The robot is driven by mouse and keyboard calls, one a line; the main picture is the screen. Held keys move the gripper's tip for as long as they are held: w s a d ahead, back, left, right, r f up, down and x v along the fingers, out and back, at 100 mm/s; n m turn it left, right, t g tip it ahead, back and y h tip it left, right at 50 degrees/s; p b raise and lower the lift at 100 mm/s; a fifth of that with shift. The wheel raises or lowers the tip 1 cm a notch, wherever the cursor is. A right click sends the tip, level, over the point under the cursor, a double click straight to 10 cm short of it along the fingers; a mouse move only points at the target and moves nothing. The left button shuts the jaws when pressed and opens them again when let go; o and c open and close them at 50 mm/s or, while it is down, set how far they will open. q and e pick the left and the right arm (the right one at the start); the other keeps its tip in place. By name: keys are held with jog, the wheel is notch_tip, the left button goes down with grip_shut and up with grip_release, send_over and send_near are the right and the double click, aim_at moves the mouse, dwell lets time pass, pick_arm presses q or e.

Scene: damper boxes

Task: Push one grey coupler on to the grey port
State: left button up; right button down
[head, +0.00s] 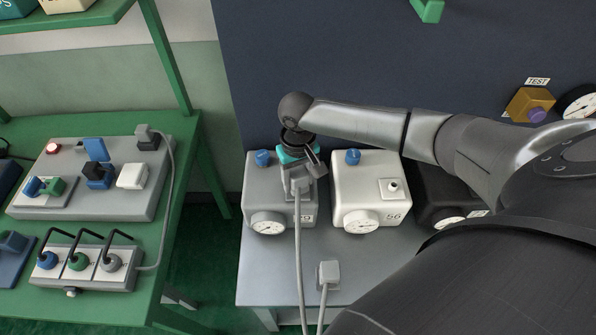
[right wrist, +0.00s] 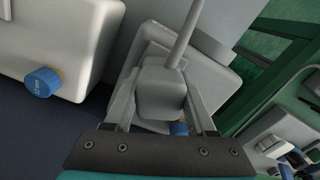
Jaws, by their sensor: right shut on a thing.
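My right gripper (head: 298,176) is shut on a grey coupler (head: 299,185) over the front part of the grey damper box (head: 258,195). In the right wrist view the coupler (right wrist: 160,94) sits between the two fingers of the gripper (right wrist: 160,108), its cable running up and away. The grey port is hidden behind coupler and gripper; I cannot tell whether the coupler is seated. A second grey coupler (head: 329,273) with a cable lies near the front of the grey table (head: 262,275). My left gripper is not in view.
A white box (head: 375,170) with a bare port (head: 393,187) stands just right of the grey box. A black box (head: 432,190) is partly behind my arm. At left, a green bench (head: 185,150) carries a grey panel (head: 100,205) and a strip of plugs (head: 110,280).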

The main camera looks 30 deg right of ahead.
jog(key=shift+f, duration=0.35)
dwell(0.5)
jog(key=shift+c, duration=0.7)
grip_release()
jog(key=shift+f, duration=0.1)
jog(key=shift+p, duration=0.3)
notch_tip(320, 180, up, 15)
jog(key=p, duration=0.1)
